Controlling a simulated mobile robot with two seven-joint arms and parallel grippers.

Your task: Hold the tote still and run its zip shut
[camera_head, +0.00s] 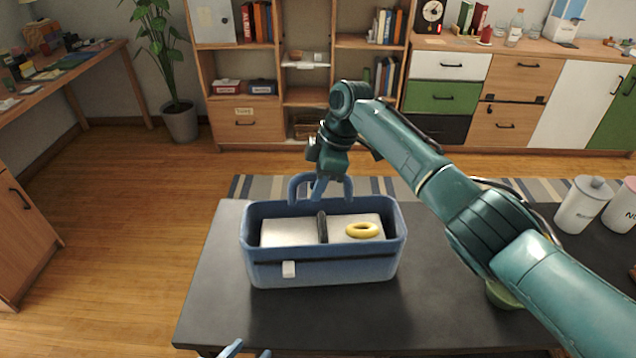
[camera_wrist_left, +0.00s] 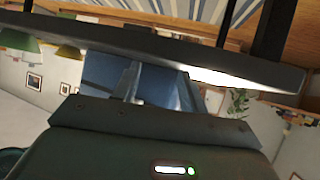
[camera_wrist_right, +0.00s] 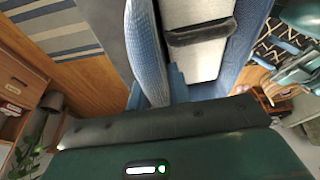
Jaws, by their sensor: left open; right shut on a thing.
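The blue tote (camera_head: 325,273) stands upright on the dark table, its top open. A dark strip runs along its front wall, with a small white tab (camera_head: 289,268) near the left end; I take these for the zip and its pull. Inside lie pale grey contents, a black band (camera_head: 322,227) and a yellow ring (camera_head: 362,230). My right gripper (camera_head: 318,192) reaches down at the tote's back side by the handle and is shut on the tote; the exact grip spot is partly hidden. My left gripper (camera_head: 248,350) is open and empty at the table's front edge, mostly out of the head view.
The dark table (camera_head: 215,290) is bare left of the tote. White canisters (camera_head: 583,205) stand at its right end. My right arm crosses over the table's right side. In the left wrist view a dark slab edge (camera_wrist_left: 150,45) lies close to the fingers.

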